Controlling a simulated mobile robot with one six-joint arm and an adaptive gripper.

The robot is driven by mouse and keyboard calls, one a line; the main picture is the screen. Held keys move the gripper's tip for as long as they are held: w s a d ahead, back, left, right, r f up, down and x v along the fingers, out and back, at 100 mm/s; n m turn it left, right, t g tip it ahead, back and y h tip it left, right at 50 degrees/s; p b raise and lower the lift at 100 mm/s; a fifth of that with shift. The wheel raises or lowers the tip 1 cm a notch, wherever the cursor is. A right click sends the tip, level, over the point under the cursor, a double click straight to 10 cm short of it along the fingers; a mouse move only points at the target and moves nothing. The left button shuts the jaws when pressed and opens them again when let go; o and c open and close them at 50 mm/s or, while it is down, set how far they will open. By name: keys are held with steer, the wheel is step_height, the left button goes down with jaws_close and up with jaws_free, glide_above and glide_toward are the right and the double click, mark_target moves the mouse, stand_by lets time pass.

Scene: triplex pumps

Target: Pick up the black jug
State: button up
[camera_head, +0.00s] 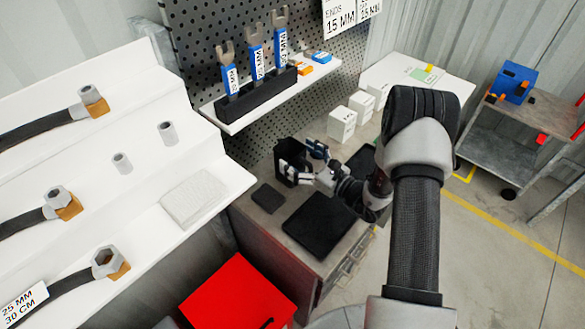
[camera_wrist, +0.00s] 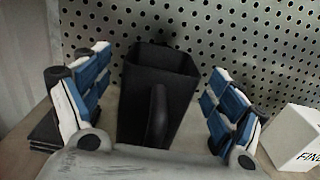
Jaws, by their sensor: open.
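The black jug (camera_wrist: 150,90) stands upright on the workbench in front of the pegboard, open at the top, with its handle facing my wrist camera. In the head view the jug (camera_head: 288,153) is partly hidden by my gripper (camera_head: 307,166). In the wrist view my gripper (camera_wrist: 155,108) is open, with one blue-and-white finger on each side of the jug. A gap shows between the jug and each finger. The lower part of the jug is hidden behind the gripper body.
White boxes (camera_head: 342,123) stand on the bench to the right of the jug; one (camera_wrist: 292,137) is near the right finger. Black mats (camera_head: 320,223) lie in front. A shelf with a wrench holder (camera_head: 256,93) is above. The pegboard (camera_wrist: 230,45) is close behind.

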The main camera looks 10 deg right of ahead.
steer(key=shift+x, duration=1.2)
steer(key=shift+c, duration=0.6)
steer(key=c, duration=1.7)
steer(key=shift+r, duration=0.1)
